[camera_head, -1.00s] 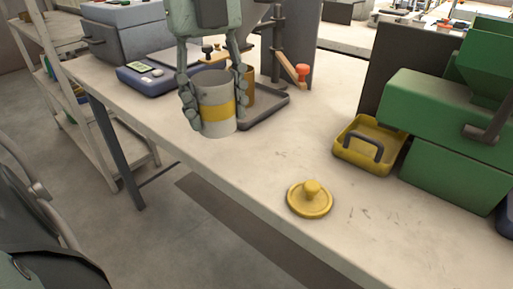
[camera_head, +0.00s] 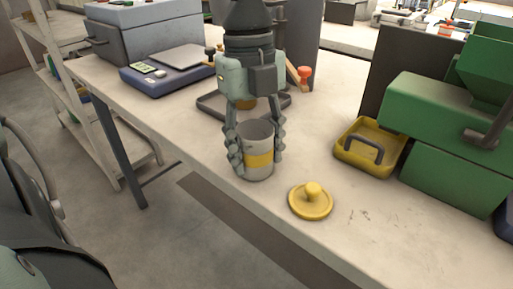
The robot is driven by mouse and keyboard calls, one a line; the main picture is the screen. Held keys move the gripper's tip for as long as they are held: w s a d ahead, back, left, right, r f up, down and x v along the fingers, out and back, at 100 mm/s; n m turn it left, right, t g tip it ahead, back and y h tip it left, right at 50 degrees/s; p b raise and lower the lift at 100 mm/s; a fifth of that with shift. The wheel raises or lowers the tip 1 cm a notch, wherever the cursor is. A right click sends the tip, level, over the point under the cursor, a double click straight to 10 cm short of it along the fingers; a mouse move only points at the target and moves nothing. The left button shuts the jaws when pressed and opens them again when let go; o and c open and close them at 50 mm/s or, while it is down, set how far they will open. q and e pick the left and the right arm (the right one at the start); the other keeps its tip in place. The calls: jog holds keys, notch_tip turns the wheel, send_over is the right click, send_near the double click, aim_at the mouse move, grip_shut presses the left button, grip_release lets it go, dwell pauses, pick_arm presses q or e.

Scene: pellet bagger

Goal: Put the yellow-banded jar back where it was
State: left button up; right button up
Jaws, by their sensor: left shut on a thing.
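The yellow-banded jar (camera_head: 257,168) is a grey, open-topped cylinder with a yellow band, upright near the front edge of the bench. My left gripper (camera_head: 255,155) is shut on it, one finger on each side. The jar's base looks at or very close to the bench top; I cannot tell whether it touches. A round yellow lid (camera_head: 311,201) with a knob lies on the bench just right of the jar. My right gripper is not in view.
Behind my gripper is a dark tray (camera_head: 212,108), partly hidden, with a stand. A blue scale (camera_head: 165,76) is at back left. A yellow tray with a dark handle (camera_head: 371,147) and a green machine (camera_head: 450,130) stand on the right.

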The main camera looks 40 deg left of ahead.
pick_arm(q)
jog(key=shift+f, duration=0.1)
jog(key=o, duration=1.4)
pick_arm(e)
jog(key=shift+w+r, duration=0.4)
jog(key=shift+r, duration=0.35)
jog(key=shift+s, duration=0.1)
pick_arm(q)
jog(key=shift+w+r, duration=0.1)
jog(key=shift+r, duration=0.5)
jog(key=r, duration=0.3)
jog(key=a+r, duration=0.1)
jog(key=r, duration=0.7)
jog(key=shift+w+a, duration=0.2)
jog(key=shift+w, duration=0.05)
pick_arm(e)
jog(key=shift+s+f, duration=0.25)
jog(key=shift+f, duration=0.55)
